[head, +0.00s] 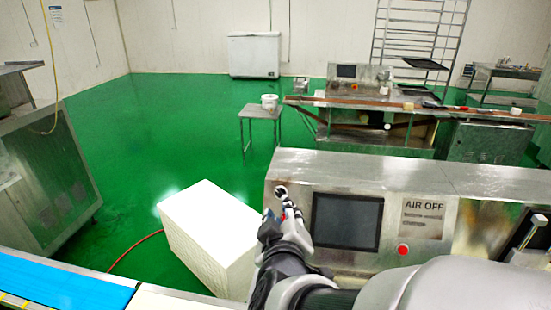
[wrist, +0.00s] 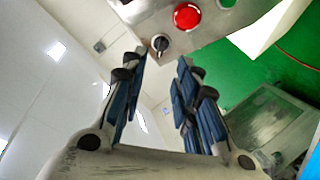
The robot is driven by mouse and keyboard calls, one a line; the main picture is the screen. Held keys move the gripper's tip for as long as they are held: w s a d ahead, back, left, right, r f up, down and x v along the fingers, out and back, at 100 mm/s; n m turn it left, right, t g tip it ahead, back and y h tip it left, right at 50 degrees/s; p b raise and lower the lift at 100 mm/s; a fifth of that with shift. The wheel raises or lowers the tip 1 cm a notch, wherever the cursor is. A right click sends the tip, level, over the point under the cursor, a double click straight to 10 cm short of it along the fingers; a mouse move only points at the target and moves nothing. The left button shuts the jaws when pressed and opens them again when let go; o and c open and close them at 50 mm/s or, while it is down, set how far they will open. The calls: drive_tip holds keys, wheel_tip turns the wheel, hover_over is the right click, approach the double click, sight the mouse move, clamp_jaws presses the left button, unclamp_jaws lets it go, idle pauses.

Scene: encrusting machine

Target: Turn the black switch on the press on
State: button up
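The black switch (wrist: 160,43) is a small dark knob on a round pale base on the press's metal panel, near the top middle of the wrist view. It lies between and just beyond the two fingertips of my gripper (wrist: 162,60), which is open and empty. In the head view my gripper (head: 286,203) is at the upper left of the press's front panel (head: 300,172), left of the dark screen. The switch (head: 281,190) shows there at the fingertips. I cannot tell whether a finger touches it.
A large red button (wrist: 187,16) sits close beside the switch. A dark screen (head: 346,221), an "AIR OFF" sign (head: 424,217) and another red button (head: 403,249) are to the right. A white block (head: 210,235) stands left of the press. Green floor beyond is open.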

sight(281, 196)
drive_tip(key=p+x, duration=0.3)
drive_tip(key=x, duration=0.6)
drive_tip(key=shift+s+a+f, duration=0.1)
drive_tip(key=shift+f, duration=0.05)
drive_tip(key=shift+w+f, duration=0.1)
drive_tip(key=shift+w, duration=0.45)
drive_tip(key=shift+c, duration=0.3)
clamp_jaws()
